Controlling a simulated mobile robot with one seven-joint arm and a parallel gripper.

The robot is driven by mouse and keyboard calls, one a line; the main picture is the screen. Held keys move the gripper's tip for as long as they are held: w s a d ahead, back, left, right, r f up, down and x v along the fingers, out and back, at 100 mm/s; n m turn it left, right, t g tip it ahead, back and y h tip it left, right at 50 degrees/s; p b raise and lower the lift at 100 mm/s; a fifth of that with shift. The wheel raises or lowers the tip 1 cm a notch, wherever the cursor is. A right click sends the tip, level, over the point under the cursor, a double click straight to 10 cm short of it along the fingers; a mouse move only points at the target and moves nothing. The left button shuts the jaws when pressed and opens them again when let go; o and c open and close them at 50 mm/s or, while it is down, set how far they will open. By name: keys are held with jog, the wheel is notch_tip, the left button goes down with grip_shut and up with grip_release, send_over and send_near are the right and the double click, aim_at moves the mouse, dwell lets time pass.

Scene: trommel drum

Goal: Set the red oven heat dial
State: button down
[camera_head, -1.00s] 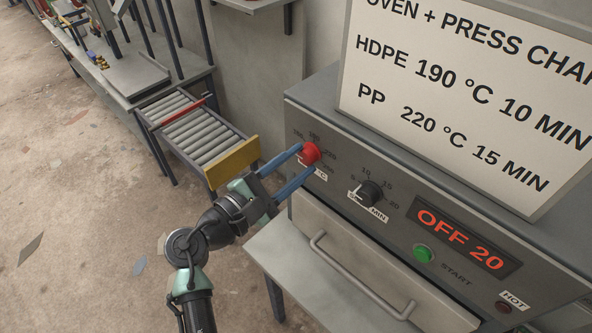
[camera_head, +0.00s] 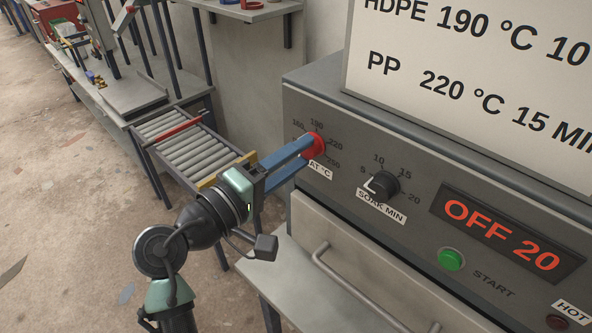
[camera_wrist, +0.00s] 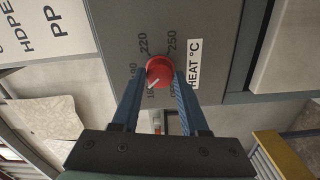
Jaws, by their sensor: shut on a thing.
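The red heat dial (camera_head: 317,146) is on the left of the grey oven panel, with numbers from 160 to 250 around it. My gripper (camera_head: 305,150) reaches it from the left, its two blue fingers on either side of the knob and shut on it. In the wrist view the dial (camera_wrist: 159,70) sits between the fingertips. Its white pointer line points to the lower left there, between the partly hidden 160 and 190 marks. The HEAT °C label is partly covered by a finger in the head view.
A black soak dial (camera_head: 384,186) sits right of the red one. The display (camera_head: 507,233) reads OFF 20, above a green start button (camera_head: 452,260). A chart sign (camera_head: 480,80) stands on the oven; a roller table (camera_head: 190,150) is behind.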

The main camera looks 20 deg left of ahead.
jog(key=m+b, duration=0.5)
jog(key=shift+f, duration=0.3)
jog(key=shift+r+m+b, duration=0.15)
jog(key=shift+m+b, duration=1.25)
jog(key=shift+m, duration=0.1)
jog(key=shift+r, duration=0.1)
jog(key=shift+c, duration=2.1)
grip_release()
jog(key=b+v, duration=0.1)
jog(key=v, duration=1.2)
